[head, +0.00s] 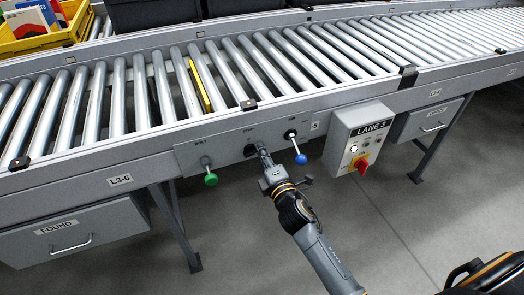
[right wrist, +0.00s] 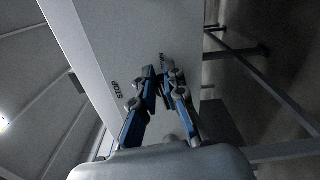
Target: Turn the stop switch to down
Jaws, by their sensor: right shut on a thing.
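The stop switch (head: 250,150) is the middle one of three controls on the grey panel (head: 225,155) on the conveyor's side. Only its dark base shows. My right gripper (head: 262,153) reaches up to it from below right and is shut on it, hiding its handle, so I cannot tell its tilt. In the right wrist view the two blue-edged fingers (right wrist: 160,80) come together at the panel (right wrist: 135,40), beside the printed word STOP. My left gripper is not in view.
A green-knobbed lever (head: 210,178) hangs left of the gripper and a blue-knobbed lever (head: 300,157) close on its right. The LANE 3 box (head: 362,135) with a red switch juts out farther right. A drawer (head: 70,235) is lower left. The floor in front is clear.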

